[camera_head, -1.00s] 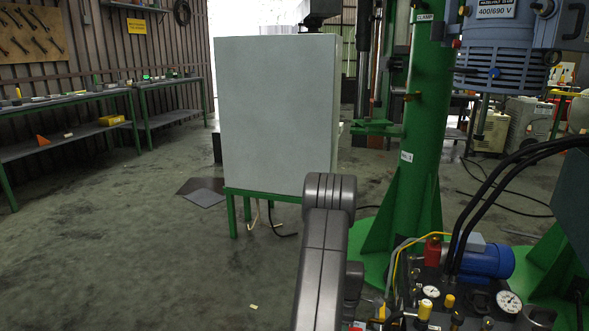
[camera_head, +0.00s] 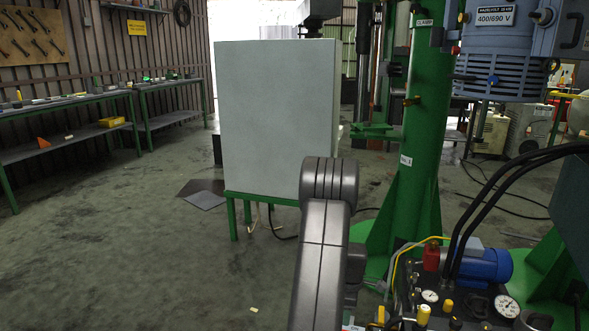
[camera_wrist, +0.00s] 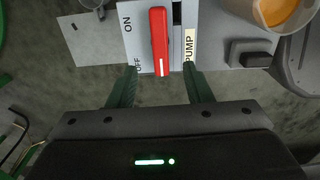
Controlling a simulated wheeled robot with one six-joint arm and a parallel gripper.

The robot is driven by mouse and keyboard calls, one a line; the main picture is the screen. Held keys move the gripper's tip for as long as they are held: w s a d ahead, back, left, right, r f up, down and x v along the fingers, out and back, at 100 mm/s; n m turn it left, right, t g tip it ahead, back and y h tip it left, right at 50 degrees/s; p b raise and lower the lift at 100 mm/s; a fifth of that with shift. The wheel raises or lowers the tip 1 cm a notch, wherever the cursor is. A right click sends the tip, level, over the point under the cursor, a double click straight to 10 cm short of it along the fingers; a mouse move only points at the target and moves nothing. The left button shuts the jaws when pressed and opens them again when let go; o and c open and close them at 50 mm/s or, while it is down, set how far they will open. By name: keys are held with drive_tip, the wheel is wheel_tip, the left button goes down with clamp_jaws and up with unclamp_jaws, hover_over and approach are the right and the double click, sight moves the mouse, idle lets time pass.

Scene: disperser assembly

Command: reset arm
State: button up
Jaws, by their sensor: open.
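My gripper (camera_wrist: 160,88) shows in the wrist view with its two dark green fingers apart and nothing between them. A red lever (camera_wrist: 159,38) on a light switch plate (camera_wrist: 138,30) lies just beyond the fingertips, apart from them as far as I can tell. The plate reads ON at the top and OFF lower down, with a PUMP label at the right. The lever's white-marked end points down, near OFF. In the head view my arm rises at the lower middle; my gripper is not visible there.
In the head view, a grey cabinet (camera_head: 270,120) stands behind my arm. A green column (camera_head: 410,190) and a blue pump motor (camera_head: 484,266) with gauges and hoses are at the right. Benches (camera_head: 65,105) line the left wall. The floor at left is clear.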

wheel_tip(320, 180, down, 9)
drive_tip(key=shift+f+b, duration=0.1)
drive_tip(key=shift+b, duration=1.1)
drive_tip(key=m, duration=0.8)
drive_tip(key=shift+m, duration=0.3)
drive_tip(key=shift+r, duration=0.2)
